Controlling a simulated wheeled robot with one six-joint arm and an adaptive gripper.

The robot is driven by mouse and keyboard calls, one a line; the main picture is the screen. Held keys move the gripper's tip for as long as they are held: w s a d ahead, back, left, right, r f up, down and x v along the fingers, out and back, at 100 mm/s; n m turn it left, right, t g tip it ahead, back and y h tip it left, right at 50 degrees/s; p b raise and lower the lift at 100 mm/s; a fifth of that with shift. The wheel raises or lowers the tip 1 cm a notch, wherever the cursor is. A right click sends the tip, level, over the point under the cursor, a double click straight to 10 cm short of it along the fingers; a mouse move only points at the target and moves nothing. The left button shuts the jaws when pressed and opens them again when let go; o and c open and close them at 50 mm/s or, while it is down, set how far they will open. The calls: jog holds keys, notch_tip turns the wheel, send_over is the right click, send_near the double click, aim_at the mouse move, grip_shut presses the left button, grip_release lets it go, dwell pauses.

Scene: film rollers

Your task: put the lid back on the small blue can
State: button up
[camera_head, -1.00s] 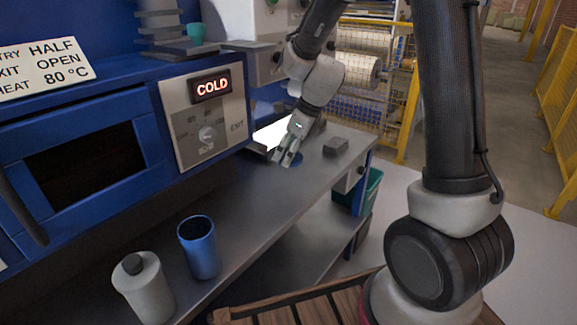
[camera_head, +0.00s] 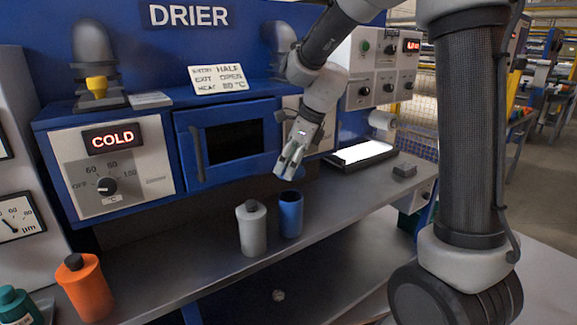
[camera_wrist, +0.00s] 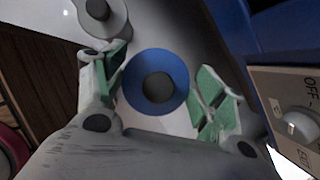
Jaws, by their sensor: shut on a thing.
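My gripper (camera_head: 289,163) points down over the counter, above the blue can (camera_head: 291,216). The can stands upright and its open top shows in the head view. The blue lid shows as a small blue patch (camera_head: 299,173) at the fingertips. In the wrist view, the round blue lid (camera_wrist: 130,83) with a dark round centre lies between the green-padded fingers of my gripper (camera_wrist: 160,82). My gripper is shut on the lid. A clear gap shows between the lid and the can in the head view. The can is not clearly seen in the wrist view.
A grey bottle (camera_head: 252,232) with a dark cap stands close to the left of the can. The blue drier (camera_head: 232,135) rises behind.

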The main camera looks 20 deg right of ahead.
jog(key=shift+s+a+f, duration=0.1)
jog(key=shift+s+f, duration=0.1)
jog(key=shift+s, duration=0.05)
notch_tip(320, 180, down, 6)
dwell(0.4)
jog(key=shift+w+f, duration=0.1)
jog(key=shift+f, duration=0.1)
dwell(1.8)
jog(key=o, duration=1.1)
jog(key=shift+c, duration=0.2)
jog(key=shift+o, duration=0.6)
jog(key=shift+r, duration=0.1)
jog(key=shift+r, duration=3.4)
